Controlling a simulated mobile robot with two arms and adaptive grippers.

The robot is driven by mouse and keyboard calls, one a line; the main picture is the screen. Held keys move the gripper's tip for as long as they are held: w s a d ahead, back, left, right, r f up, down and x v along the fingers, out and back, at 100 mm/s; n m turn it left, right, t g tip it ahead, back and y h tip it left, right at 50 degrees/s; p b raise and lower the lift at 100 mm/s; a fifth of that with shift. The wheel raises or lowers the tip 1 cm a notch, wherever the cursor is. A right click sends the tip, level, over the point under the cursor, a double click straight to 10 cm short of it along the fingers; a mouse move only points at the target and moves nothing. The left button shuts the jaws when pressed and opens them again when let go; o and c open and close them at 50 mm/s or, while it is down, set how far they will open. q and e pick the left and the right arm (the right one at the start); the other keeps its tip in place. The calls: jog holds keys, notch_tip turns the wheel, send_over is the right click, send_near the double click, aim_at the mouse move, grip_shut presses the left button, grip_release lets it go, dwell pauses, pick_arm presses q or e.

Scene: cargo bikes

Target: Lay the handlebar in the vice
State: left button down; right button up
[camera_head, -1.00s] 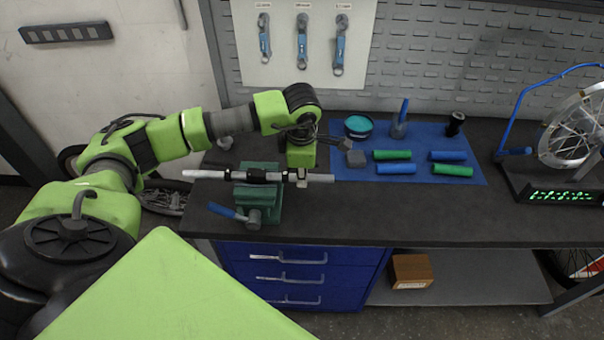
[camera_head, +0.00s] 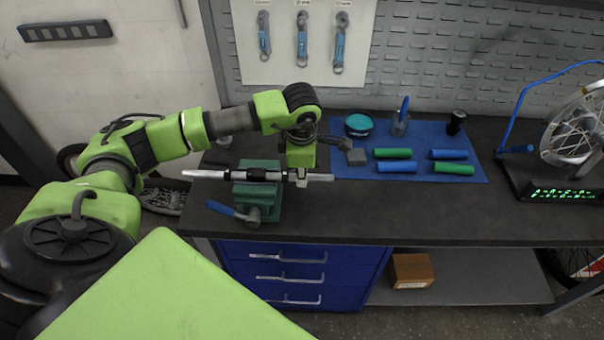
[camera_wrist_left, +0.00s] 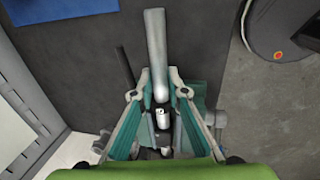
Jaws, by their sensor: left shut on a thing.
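The handlebar (camera_head: 212,174), a silver bar with black sections, lies level across the top of the green vice (camera_head: 268,207). Both its ends stick out past the vice. My left gripper (camera_head: 302,181) is shut on the handlebar just right of the vice, pointing down. In the left wrist view the bar (camera_wrist_left: 155,45) runs between the fingers of my left gripper (camera_wrist_left: 160,95), with teal surfaces around them. I cannot tell whether the bar sits fully down between the vice jaws. My right gripper is not in view.
A wheel stand (camera_head: 560,180) is at the right. The bench front (camera_head: 400,215) is clear.

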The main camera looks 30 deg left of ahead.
pick_arm(q)
jog(key=c, duration=1.9)
grip_release()
notch_tip(320, 180, up, 12)
jog(key=s+d, duration=0.1)
jog(key=s, duration=0.1)
jog(key=shift+f, duration=0.15)
